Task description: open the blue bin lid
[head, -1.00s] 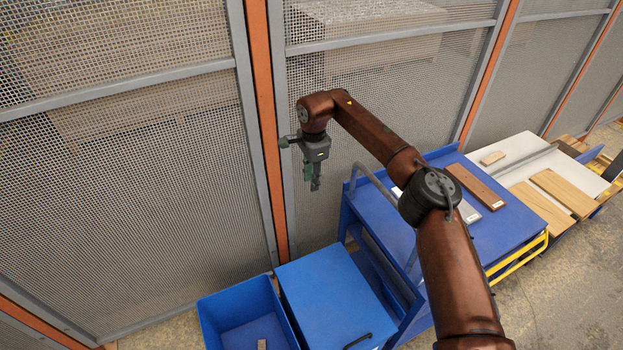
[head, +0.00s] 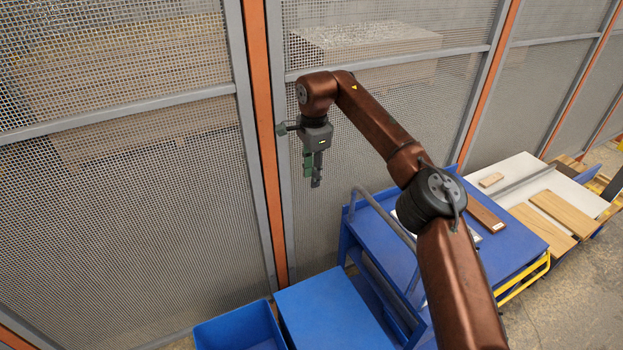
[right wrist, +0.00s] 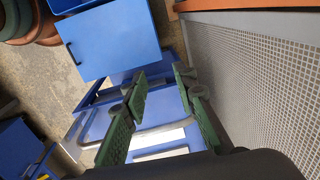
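The blue bin lid (head: 332,312) is flat and closed at the bottom of the head view. In the right wrist view the lid (right wrist: 112,42) shows at upper left, with a black bar handle (right wrist: 71,53) near its left edge. The handle is outside the head view. My right gripper (head: 316,180) hangs pointing down, high above and behind the lid, in front of the mesh fence. In the right wrist view its green fingers (right wrist: 160,85) are apart with nothing between them. My left gripper is not in view.
An open blue bin (head: 238,332) stands left of the lidded one. A blue cart (head: 510,228) with a grey rail and a brown board (head: 486,214) stands to the right. Beyond it a white table (head: 527,172) carries wooden boards. A mesh fence (head: 130,200) runs behind.

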